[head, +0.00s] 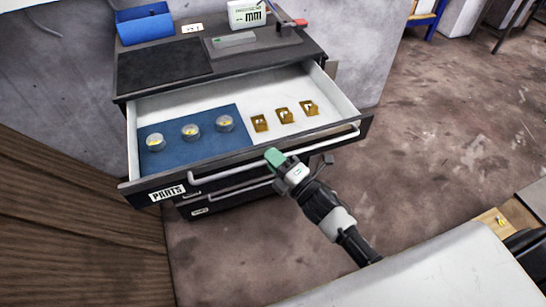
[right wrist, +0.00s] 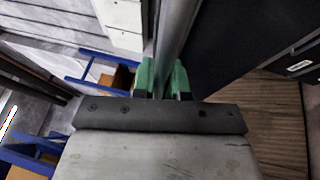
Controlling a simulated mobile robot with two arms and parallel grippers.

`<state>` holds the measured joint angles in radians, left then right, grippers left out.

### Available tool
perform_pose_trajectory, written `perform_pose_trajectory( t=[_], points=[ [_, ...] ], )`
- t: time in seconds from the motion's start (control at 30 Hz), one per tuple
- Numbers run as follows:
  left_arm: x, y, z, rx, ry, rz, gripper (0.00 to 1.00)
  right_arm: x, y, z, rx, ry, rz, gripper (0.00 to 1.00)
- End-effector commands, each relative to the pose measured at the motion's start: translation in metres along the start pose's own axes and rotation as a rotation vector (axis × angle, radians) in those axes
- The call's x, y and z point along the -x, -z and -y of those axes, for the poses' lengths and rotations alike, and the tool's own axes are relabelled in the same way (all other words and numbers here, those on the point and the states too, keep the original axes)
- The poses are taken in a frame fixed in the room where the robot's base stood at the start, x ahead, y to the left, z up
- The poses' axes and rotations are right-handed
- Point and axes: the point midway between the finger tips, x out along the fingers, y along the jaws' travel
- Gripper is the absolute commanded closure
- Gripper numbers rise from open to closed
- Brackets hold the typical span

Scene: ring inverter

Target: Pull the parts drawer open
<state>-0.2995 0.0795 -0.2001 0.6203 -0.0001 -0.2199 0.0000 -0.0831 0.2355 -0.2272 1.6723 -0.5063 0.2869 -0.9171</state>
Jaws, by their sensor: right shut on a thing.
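The parts drawer (head: 170,206) is pulled out from the dark cabinet, with its white interior showing. A white label reading PARTS is on its front. A long pale bar handle (head: 225,170) runs along the front. My right gripper (head: 273,158) is at the middle of the handle in the head view, its green fingertips on the bar. In the right wrist view, the green fingers (right wrist: 163,78) are shut around the grey handle bar (right wrist: 178,35). My left gripper is in neither view.
The drawer holds a blue mat (head: 175,158) with three round clear-lidded pieces and three brass-coloured blocks (head: 283,116). A blue bin (head: 144,24) and a dark mat (head: 163,67) are on the cabinet top. A wooden surface (head: 70,225) stands at left.

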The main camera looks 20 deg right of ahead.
Motion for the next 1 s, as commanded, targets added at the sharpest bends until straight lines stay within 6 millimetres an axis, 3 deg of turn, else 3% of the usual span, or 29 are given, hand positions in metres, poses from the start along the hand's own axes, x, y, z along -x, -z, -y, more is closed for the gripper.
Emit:
perform_pose_trajectory(
  t=[0.07,0.1,0.17,0.53,1.0],
  points=[
    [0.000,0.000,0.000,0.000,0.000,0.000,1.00,0.000,0.000,0.001,0.001,0.002,0.001,1.00],
    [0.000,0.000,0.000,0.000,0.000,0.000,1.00,0.000,0.000,0.001,0.001,0.002,0.001,0.85],
    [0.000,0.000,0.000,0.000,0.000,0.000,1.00,0.000,0.000,0.001,0.001,0.002,0.001,0.77],
    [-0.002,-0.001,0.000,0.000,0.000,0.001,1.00,0.008,0.000,0.001,0.000,0.002,0.000,0.77],
    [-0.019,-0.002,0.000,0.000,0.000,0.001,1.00,0.093,0.000,0.003,-0.002,0.003,0.001,0.77]
  ],
)
